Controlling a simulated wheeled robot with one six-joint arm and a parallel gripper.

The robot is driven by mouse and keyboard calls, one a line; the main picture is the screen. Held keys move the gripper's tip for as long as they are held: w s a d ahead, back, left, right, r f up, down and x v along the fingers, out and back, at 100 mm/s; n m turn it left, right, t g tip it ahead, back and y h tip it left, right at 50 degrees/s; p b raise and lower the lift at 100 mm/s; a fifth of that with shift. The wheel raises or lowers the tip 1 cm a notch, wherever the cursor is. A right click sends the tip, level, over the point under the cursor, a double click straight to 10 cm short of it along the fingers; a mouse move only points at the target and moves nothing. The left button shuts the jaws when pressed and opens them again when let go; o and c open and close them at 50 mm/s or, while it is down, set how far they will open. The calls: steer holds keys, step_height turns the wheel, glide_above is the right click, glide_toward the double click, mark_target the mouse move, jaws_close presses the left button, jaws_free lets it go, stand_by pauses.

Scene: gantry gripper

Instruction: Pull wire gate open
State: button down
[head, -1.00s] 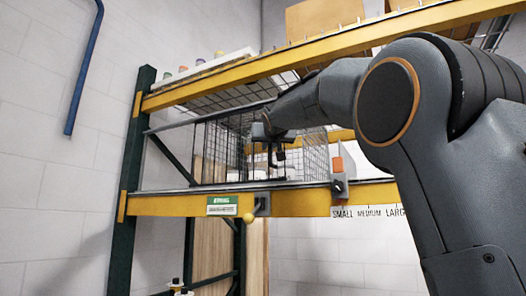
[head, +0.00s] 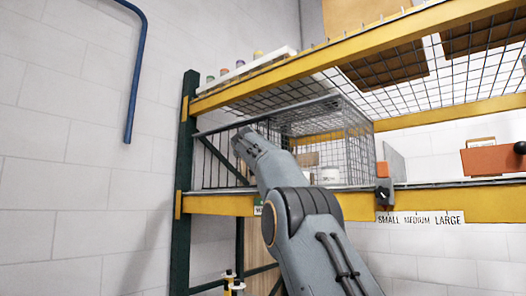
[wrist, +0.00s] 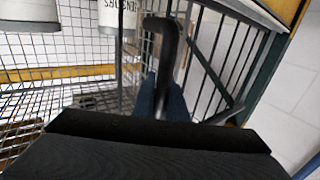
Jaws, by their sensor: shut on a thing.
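The wire gate (head: 214,168) has dark vertical bars and stands at the left end of the mesh cage (head: 352,150) on the middle shelf. My gripper (head: 244,140) is at the gate's right part, its fingers largely hidden by my arm in the head view. In the wrist view a dark curved handle (wrist: 168,42) stands at my gripper (wrist: 163,95), which is shut on it. The gate's bars (wrist: 222,55) run close to its right. The cage front beside my arm looks uncovered, though my arm hides part of the gate and its lower edge.
A white container (head: 329,174) stands inside the cage. A yellow beam (head: 440,208) with size labels runs below the shelf, and a dark green post (head: 187,150) stands at the left. An orange-and-grey latch block (head: 383,182) is right of the cage.

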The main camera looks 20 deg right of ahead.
steer(key=shift+w+a, duration=0.55)
steer(key=shift+w, duration=0.05)
steer(key=c, duration=2.1)
jaws_free()
steer(key=o, duration=0.3)
steer(key=shift+a, duration=0.1)
steer(key=shift+o, duration=0.2)
steer(key=shift+s+d, duration=0.15)
steer(key=shift+d, duration=0.15)
steer(key=b+v, duration=0.7)
steer(key=shift+s+b, duration=0.35)
